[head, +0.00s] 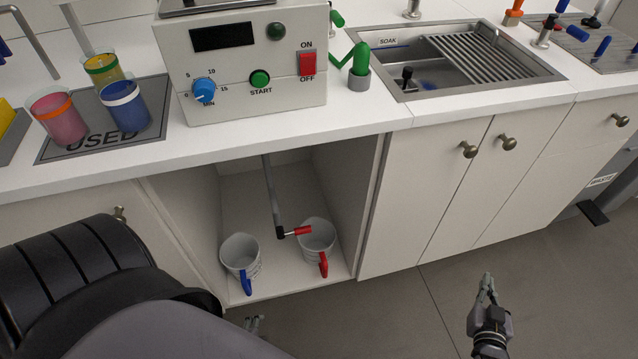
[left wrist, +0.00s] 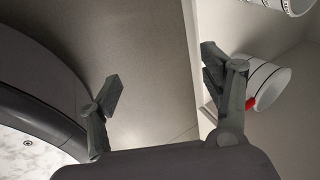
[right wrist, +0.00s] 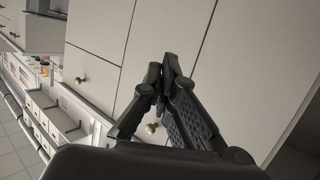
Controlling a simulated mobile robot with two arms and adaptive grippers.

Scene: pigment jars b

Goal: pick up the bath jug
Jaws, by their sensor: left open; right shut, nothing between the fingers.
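Two white jugs stand in the open cupboard bay under the counter in the head view. One jug (head: 240,250) has a blue handle. The other jug (head: 317,236) has a red handle. I cannot tell which is the bath jug. The left wrist view shows the red-handled jug (left wrist: 270,84) beyond one finger, and part of another white jug at the top right. My left gripper (head: 253,322) is open and empty, low in front of the bay and mostly hidden by my arm; its fingers spread in the left wrist view (left wrist: 160,82). My right gripper (head: 486,288) is shut and empty, away from both jugs.
A pipe with a red-levered valve (head: 300,231) hangs between the jugs. The bay's side wall (head: 345,200) and the counter (head: 330,130) bound the opening. Closed cupboard doors (head: 430,190) lie to the right. The floor (head: 400,310) in front is clear.

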